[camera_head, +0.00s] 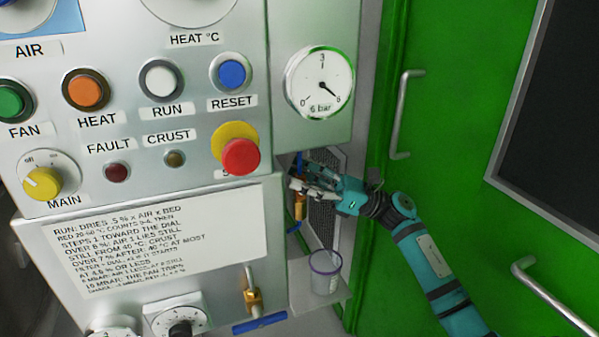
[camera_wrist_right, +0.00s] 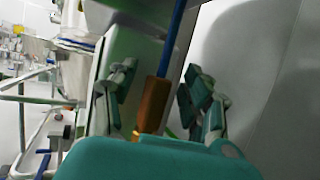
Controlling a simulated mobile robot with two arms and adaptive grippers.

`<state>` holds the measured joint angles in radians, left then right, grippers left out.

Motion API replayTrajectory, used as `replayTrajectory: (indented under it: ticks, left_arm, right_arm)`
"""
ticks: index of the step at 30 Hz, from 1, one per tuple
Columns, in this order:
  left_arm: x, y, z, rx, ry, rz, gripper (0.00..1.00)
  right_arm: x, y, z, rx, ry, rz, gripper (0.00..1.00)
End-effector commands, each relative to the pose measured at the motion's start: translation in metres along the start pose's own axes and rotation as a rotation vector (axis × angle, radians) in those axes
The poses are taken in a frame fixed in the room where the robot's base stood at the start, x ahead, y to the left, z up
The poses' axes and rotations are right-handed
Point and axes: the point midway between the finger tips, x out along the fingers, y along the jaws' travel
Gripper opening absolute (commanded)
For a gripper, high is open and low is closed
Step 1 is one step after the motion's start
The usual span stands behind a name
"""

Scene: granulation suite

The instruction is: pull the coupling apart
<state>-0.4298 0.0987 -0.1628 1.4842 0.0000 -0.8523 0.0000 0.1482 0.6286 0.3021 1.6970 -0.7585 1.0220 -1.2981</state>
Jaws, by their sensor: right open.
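The coupling (camera_head: 299,207) is a small orange-brass cylinder on a blue hose, in the recess beside the control panel. It also shows in the right wrist view (camera_wrist_right: 153,104), with the blue hose (camera_wrist_right: 174,40) rising from its top. My right gripper (camera_head: 303,181) is at the coupling's upper part and partly covers it in the head view. In the wrist view its open fingers (camera_wrist_right: 158,88) stand on both sides of the coupling, with gaps visible. The coupling's lower end is hidden behind my gripper's body in that view. My left gripper is not in view.
The control panel (camera_head: 130,200) with buttons and a red emergency stop (camera_head: 241,156) is close on the left. A pressure gauge (camera_head: 320,84) is above. A clear cup (camera_head: 325,272) stands on a small ledge below. A green door with a handle (camera_head: 402,112) is at right.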

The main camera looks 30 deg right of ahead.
Motion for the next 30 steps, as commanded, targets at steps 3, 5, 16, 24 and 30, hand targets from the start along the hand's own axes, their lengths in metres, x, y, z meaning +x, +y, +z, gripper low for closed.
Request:
replayTrajectory:
  ticks: [3, 5, 16, 24, 30]
  left_arm:
    - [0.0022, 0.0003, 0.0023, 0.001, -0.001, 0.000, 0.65]
    - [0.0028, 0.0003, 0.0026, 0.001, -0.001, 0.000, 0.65]
    - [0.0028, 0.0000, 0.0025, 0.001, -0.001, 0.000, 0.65]
    - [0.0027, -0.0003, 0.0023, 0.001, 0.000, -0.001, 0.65]
    - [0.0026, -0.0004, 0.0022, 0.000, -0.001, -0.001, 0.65]
  right_arm:
    - [0.0058, 0.0004, 0.0004, 0.000, -0.001, 0.001, 0.50]
    - [0.0064, 0.0003, 0.0002, 0.001, -0.001, 0.001, 0.50]
    - [0.0060, 0.0003, -0.0001, 0.001, -0.001, 0.001, 0.25]
    - [0.0057, -0.0001, 0.0001, 0.001, -0.001, -0.001, 0.00]
    - [0.0055, -0.0008, 0.0003, 0.001, -0.002, -0.003, 0.00]
